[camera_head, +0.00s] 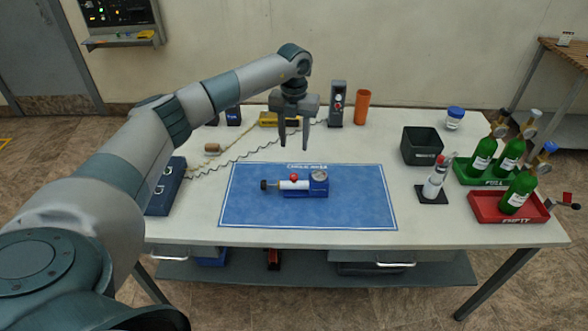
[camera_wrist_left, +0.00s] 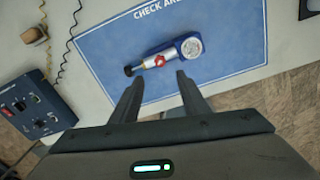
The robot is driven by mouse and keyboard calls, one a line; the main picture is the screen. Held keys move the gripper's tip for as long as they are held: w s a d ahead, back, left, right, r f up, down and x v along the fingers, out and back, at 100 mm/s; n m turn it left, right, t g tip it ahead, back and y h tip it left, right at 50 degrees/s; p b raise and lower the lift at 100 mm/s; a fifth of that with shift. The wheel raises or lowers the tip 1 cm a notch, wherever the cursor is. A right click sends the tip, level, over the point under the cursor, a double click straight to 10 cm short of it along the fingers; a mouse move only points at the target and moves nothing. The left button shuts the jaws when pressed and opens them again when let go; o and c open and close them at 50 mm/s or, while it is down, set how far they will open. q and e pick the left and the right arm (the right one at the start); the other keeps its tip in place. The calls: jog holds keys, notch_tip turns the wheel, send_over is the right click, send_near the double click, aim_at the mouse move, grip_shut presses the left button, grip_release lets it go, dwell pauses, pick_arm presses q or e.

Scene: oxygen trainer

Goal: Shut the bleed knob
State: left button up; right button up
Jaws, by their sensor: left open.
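A small oxygen device lies on the blue mat (camera_head: 250,212). It has a white cylinder (camera_head: 295,185), a red knob (camera_head: 293,177) on top, a black knob (camera_head: 264,185) at its left end and a blue body (camera_head: 319,187) with a round gauge at its right. I cannot tell by label which knob is the bleed knob. My left gripper (camera_head: 293,147) is open, empty and pointing down, above and behind the device. In the left wrist view the red knob (camera_wrist_left: 159,61) and black knob (camera_wrist_left: 129,70) show just beyond the spread fingertips (camera_wrist_left: 154,78). My right gripper is out of view.
A dark bin (camera_head: 422,147), a small bottle on a black pad (camera_head: 432,197), a green tray (camera_head: 487,180) and a red tray (camera_head: 508,213) with green bottles stand right. A blue box (camera_head: 165,188) is left. An orange cup (camera_head: 362,107) stands at the back. The mat around the device is clear.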

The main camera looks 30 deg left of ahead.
aim_at(294, 175)
pick_arm(q)
notch_tip(294, 175, down, 13)
jog(key=p, duration=0.4)
jog(key=shift+f, duration=0.1)
grip_shut()
